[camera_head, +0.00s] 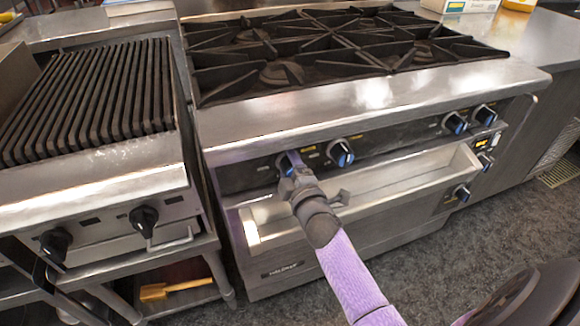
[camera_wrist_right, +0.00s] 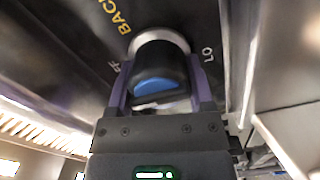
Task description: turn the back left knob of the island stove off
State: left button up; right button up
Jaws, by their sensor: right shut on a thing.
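The island stove (camera_head: 365,95) has a steel front with several black knobs with blue faces. The leftmost knob (camera_head: 285,165) is mostly hidden behind my right gripper (camera_head: 291,163) in the head view. In the right wrist view this knob (camera_wrist_right: 157,75) sits between the two purple fingers of my right gripper (camera_wrist_right: 160,88), which is shut on it. The knob's blue face points toward the camera. A yellow "BACK" label and partly hidden white dial lettering show on the panel around it. My left gripper is not in view.
Another blue-faced knob (camera_head: 341,153) is just right of my gripper. An open steel tray (camera_head: 400,185) juts out below the panel. A ribbed grill (camera_head: 90,100) with black knobs stands to the left. A wooden-handled brush (camera_head: 175,288) lies on the shelf under it.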

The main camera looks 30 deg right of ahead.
jog(key=o, duration=1.3)
jog(key=shift+c, duration=0.2)
jog(key=shift+s, duration=0.2)
jog(key=p+v, duration=0.2)
jog(key=v, duration=0.7)
jog(key=shift+s+p, duration=0.3)
jog(key=shift+s+f, duration=0.1)
